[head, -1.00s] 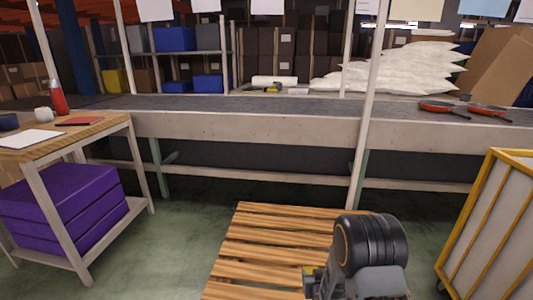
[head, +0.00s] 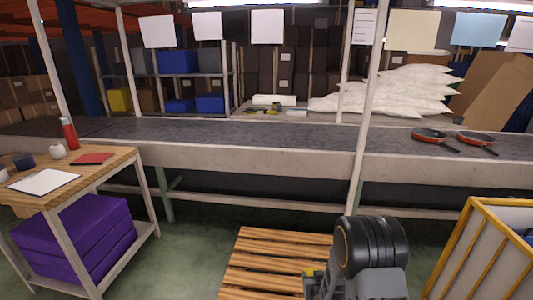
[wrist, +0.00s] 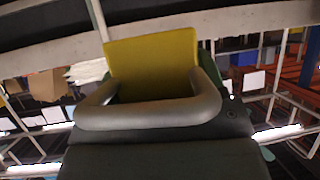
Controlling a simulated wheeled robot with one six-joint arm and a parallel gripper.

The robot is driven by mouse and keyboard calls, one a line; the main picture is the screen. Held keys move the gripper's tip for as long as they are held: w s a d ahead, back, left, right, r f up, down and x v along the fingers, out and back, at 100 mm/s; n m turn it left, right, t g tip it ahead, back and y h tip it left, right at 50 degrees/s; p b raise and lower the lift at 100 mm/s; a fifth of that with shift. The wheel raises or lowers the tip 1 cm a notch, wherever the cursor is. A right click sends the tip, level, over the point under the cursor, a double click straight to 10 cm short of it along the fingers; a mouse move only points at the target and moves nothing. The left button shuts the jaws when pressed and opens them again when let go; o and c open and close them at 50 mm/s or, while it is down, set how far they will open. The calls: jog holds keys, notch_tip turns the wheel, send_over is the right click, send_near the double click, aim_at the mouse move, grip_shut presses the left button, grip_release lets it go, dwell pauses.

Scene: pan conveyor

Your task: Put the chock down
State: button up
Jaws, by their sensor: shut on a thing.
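The yellow chock (wrist: 152,62) is held in my gripper (wrist: 150,95). In the wrist view, the two grey fingers curve in on its left and right sides, and its broad yellow face stands out beyond them. In the head view, only a small yellow part of it (head: 309,272) shows at the left of my dark wrist, low in the picture. The rest of it and the fingertips are hidden there by my arm. The chock is in front of the conveyor and appears over or near the wooden pallet (head: 262,262); its height cannot be told.
The conveyor (head: 250,130) runs across the back, with two red pans (head: 430,134) at right and a post (head: 362,150) before it. A wooden table (head: 100,165) stands left, with purple boxes (head: 75,240) below. A yellow-framed cart (head: 470,250) stands right. Green floor is open left of the pallet.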

notch_tip(320, 180, up, 6)
jog(key=p, duration=0.4)
jog(key=shift+f, duration=0.1)
jog(key=s+f, duration=0.2)
jog(key=s, duration=0.6)
jog(key=shift+f, duration=0.35)
jog(key=shift+a, duration=0.1)
